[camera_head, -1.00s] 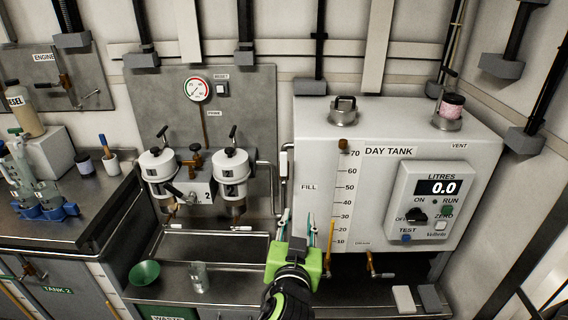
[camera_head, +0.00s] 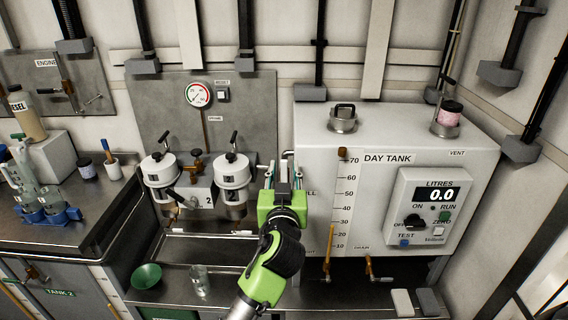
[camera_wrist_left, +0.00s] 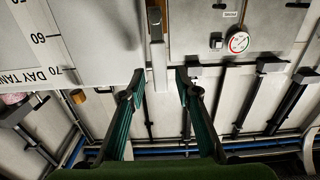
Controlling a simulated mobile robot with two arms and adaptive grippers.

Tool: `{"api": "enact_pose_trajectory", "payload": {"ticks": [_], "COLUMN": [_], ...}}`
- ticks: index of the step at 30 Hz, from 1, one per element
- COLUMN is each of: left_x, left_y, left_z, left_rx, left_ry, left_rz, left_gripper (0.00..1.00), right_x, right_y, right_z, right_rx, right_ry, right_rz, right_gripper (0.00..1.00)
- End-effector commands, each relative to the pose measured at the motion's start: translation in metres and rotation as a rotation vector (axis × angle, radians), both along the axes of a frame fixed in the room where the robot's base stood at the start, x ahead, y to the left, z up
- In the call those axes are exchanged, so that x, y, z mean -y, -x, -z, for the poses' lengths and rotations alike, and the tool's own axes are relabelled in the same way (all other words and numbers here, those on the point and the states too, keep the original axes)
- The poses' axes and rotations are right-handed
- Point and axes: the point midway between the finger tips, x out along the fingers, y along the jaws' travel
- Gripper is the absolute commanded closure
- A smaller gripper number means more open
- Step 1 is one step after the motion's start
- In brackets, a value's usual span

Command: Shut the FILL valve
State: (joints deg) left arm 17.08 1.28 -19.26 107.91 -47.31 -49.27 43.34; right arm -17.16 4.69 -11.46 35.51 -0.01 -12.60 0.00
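The day tank (camera_head: 372,215) is a white box at the right, and its FILL label (camera_head: 311,193) is partly hidden behind my left gripper. A pale upright handle (camera_head: 289,157) at the tank's left side, by the FILL label, shows just above the gripper. My left gripper (camera_head: 282,172) is open in front of this spot. In the left wrist view, upside down, the pale handle (camera_wrist_left: 159,66) lies between the two spread green fingers (camera_wrist_left: 158,85), with no contact visible. The valve body is mostly hidden in the head view. My right gripper is not in view.
Two white filters (camera_head: 233,172) stand left of the gripper above a drip tray (camera_head: 205,247). A green funnel (camera_head: 146,275) and a glass (camera_head: 200,280) sit on the lower ledge. The drain taps (camera_head: 370,268) are below the tank. The control box (camera_head: 432,210) is on the tank's right.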

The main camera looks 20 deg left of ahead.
Motion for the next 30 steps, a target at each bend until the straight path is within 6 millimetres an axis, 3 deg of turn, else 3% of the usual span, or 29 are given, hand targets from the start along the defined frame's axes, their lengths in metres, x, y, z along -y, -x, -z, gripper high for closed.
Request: {"api": "enact_pose_trajectory", "payload": {"ticks": [6, 14, 18, 26, 30], "left_x": [-0.005, -0.005, -0.005, -0.007, -0.017], "left_y": [-0.015, -0.016, -0.016, -0.016, -0.016], "left_z": [0.0, 0.001, 0.001, 0.0, -0.001], "left_rx": [-0.001, -0.001, -0.001, -0.003, -0.01], "left_ry": [-0.001, 0.0, 0.0, -0.005, -0.031], "left_rz": [-0.001, -0.001, -0.001, -0.001, -0.003], "left_gripper": [0.7, 0.7, 1.0, 1.0, 1.0], "right_x": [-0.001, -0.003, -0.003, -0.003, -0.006], "right_y": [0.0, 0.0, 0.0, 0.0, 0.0], "right_z": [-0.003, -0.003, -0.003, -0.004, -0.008], "right_rx": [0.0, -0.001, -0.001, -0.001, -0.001], "right_ry": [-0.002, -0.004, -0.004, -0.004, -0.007], "right_rz": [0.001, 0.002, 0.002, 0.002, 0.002], "right_gripper": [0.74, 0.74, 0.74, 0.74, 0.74]}}
